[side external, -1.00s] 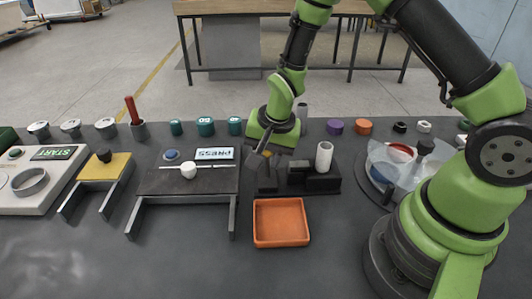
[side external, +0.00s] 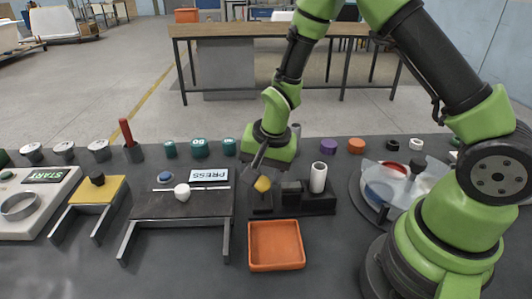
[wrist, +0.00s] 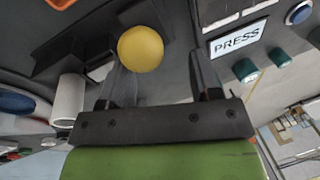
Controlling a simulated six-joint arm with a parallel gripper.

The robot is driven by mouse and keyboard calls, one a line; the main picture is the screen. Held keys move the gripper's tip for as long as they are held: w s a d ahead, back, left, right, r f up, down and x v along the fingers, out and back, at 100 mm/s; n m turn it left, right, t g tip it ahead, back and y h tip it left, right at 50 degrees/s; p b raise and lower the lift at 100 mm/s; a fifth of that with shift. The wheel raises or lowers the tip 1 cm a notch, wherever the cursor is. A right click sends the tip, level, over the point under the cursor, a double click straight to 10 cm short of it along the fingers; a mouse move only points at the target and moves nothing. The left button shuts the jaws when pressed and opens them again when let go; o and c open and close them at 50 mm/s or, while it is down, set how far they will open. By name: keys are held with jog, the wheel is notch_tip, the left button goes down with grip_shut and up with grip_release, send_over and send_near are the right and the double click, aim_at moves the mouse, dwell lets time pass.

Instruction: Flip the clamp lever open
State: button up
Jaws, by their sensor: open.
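The clamp's yellow ball knob (side external: 262,184) shows at the left end of the dark clamp fixture (side external: 318,206). In the wrist view the knob (wrist: 140,48) appears large, just past the fingertips and nearer the left finger. My gripper (side external: 260,165) is above the knob, pointing down, with its fingers apart. In the wrist view the gripper (wrist: 163,72) has nothing visible held between its fingers. The lever's shaft is mostly hidden, so I cannot tell its angle.
A white cylinder (side external: 318,177) stands upright on the fixture's right part. An orange tray (side external: 252,248) lies in front. A dark stand with a PRESS sign (side external: 209,175) is to the left. A round clear-covered station (side external: 372,205) is to the right.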

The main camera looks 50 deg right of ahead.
jog(key=v, duration=0.8)
jog(key=shift+s+r, duration=0.1)
jog(key=shift+r, duration=0.05)
jog(key=s+a+r+n+t+y, duration=0.1)
jog(key=s+r+n+t, duration=0.3)
jog(key=s+r, duration=1.1)
jog(key=s+n, duration=0.1)
jog(key=n, duration=0.2)
jog(key=shift+r+t+y, duration=0.15)
jog(key=shift+t+y, duration=0.15)
